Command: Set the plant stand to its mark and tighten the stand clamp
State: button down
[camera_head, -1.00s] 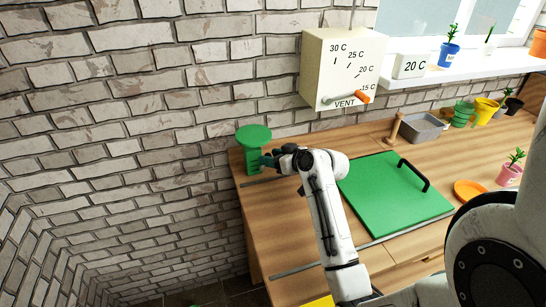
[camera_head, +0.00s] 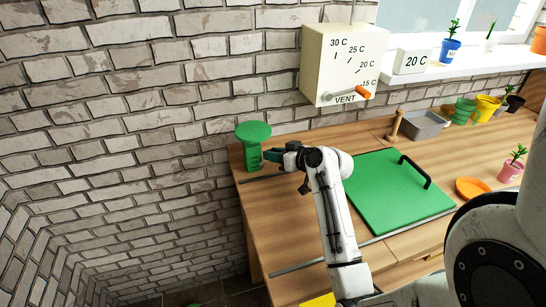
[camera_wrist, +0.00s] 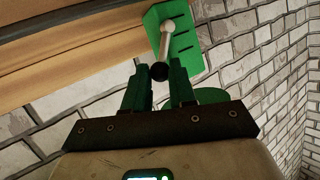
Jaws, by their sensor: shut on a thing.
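The green plant stand (camera_head: 253,132), with a round top, stands at the left end of the wooden bench near the brick wall. In the wrist view its green upright (camera_wrist: 181,42) carries several dark marks or slots. The stand clamp (camera_wrist: 166,42) is a pale lever with a dark end, crossing the upright. My gripper (camera_head: 272,156) is just right of the stand, below its top. In the wrist view my gripper's green fingers (camera_wrist: 159,80) are close around the lever's dark end. I cannot tell which mark the stand is set to.
A green board with a black handle (camera_head: 395,196) lies on the bench to the right. A cream vent box (camera_head: 340,60) hangs on the wall above. A wooden peg (camera_head: 394,127), a grey tray (camera_head: 424,126) and several pots stand farther right.

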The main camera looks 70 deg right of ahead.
jog(key=shift+s+d+f+m+t+b, duration=0.2)
jog(key=shift+f+m+t+b, duration=0.2)
jog(key=shift+f+m+b, duration=0.15)
jog(key=shift+s+r, duration=0.1)
jog(key=shift+r, duration=0.1)
jog(key=c, duration=0.9)
grip_release()
jog(key=shift+c, duration=0.2)
jog(key=b+v, duration=0.1)
jog(key=v, duration=0.9)
jog(key=shift+s+r, duration=0.1)
jog(key=shift+s, duration=0.35)
